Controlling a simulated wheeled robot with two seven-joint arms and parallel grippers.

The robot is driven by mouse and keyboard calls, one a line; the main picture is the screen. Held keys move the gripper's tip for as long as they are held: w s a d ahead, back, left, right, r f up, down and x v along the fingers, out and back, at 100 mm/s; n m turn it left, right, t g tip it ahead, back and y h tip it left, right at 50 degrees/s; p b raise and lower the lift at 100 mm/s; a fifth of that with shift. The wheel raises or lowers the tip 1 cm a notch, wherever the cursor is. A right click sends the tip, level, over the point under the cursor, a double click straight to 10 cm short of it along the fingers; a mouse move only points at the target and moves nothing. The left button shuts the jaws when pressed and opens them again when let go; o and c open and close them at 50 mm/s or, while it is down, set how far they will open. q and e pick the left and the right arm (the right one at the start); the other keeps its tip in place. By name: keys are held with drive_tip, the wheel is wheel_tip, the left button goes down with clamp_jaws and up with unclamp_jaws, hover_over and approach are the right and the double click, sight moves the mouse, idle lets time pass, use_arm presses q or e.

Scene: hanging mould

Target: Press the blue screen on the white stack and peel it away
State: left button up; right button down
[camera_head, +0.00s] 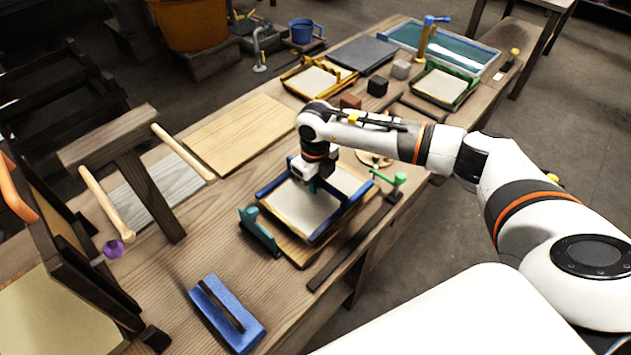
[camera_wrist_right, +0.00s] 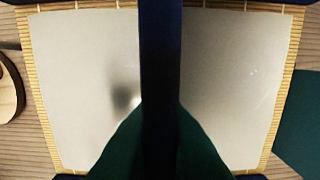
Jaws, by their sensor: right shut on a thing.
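The blue screen (camera_head: 272,185) is a frame with dark blue side bars over the white stack (camera_head: 300,206). The stack lies on a wooden board at the bench's front edge. My right gripper (camera_head: 318,178) is over the middle of the screen, shut on its dark blue bar. In the right wrist view this bar (camera_wrist_right: 160,70) runs down the middle over the pale sheet (camera_wrist_right: 80,70), with dark green shapes at its foot. I cannot tell whether the screen touches the stack. My left gripper is not in view.
A teal clamp (camera_head: 258,232) stands left of the stack and a green one (camera_head: 392,184) right of it. A blue block with a dark handle (camera_head: 228,314) lies in front. A wooden rack (camera_head: 135,165) stands left. Trays, small blocks and a water basin (camera_head: 450,52) fill the back.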

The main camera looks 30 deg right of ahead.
drive_tip(key=shift+f+b, duration=0.6)
drive_tip(key=shift+f, duration=0.15)
drive_tip(key=shift+s+f, duration=0.1)
idle(1.5)
drive_tip(key=shift+r, duration=0.25)
drive_tip(key=shift+r+p, duration=1.35)
drive_tip(key=shift+r, duration=0.6)
drive_tip(key=shift+r+p, duration=1.55)
drive_tip(key=shift+r, duration=1.1)
